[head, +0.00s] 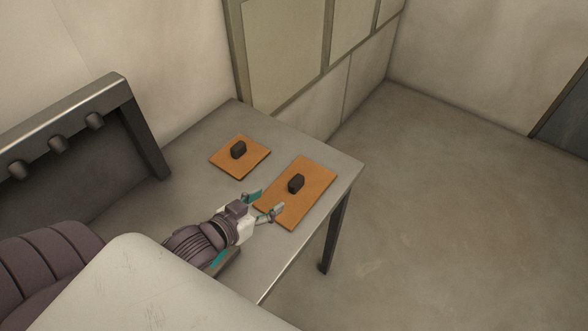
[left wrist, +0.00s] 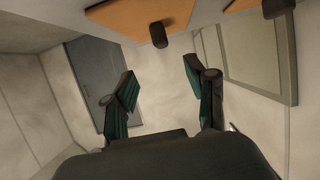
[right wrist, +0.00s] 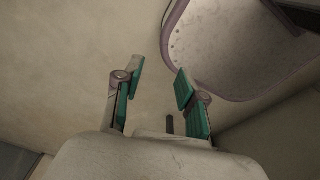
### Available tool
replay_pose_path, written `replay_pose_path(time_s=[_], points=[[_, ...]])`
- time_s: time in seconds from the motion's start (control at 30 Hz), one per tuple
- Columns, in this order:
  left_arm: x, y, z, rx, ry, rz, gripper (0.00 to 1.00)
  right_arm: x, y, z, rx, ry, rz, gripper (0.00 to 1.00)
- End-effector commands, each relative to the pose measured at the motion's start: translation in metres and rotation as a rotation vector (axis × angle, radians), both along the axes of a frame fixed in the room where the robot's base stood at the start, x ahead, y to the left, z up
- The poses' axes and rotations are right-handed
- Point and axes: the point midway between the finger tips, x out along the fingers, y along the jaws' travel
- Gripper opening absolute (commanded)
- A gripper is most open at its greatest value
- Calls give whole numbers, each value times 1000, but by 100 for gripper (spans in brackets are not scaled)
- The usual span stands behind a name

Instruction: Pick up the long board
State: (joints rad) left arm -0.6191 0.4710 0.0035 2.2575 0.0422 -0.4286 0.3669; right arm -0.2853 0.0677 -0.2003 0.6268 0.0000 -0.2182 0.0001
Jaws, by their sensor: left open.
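The long board (head: 315,192) is a flat orange-brown rectangle with a dark upright handle (head: 296,183) on its middle. It lies on the grey table near the right edge. In the left wrist view the long board (left wrist: 125,14) shows at the top, its handle (left wrist: 159,36) hanging down in the picture, in line with the gap between the fingers. My left gripper (head: 265,204) is open and empty at the board's left corner, short of the handle; contact cannot be told. My right gripper (right wrist: 160,76) is open and empty, seen only in its wrist view.
A smaller orange-brown board (head: 257,156) with a similar dark handle (head: 238,149) lies farther back on the table (head: 190,130). A dark rack with several knobs (head: 95,120) stands at the left. A panelled wall (head: 285,50) backs the table. Open floor (head: 440,210) lies to the right.

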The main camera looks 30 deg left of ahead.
Motion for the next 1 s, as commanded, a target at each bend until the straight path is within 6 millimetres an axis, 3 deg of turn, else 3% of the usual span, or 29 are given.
replay_pose_path(time_s=[0.17, 0.4, 0.53, 0.83, 1.0], points=[[11, -2, -4, -1, 0, 2, 56, 7, 3, 3, 4, -9, 0, 40], [53, -7, -20, -1, -1, 1, 56, -27, -16, 9, -22, 40, 5, 40], [70, -10, -29, 0, 1, 1, 56, -36, -22, 11, -29, 54, 7, 40], [90, -12, -38, 0, 2, 1, 56, -7, -11, 19, -14, 9, 3, 40], [111, -14, -49, 1, 1, 1, 56, -5, -3, 27, -3, 6, 0, 40]])
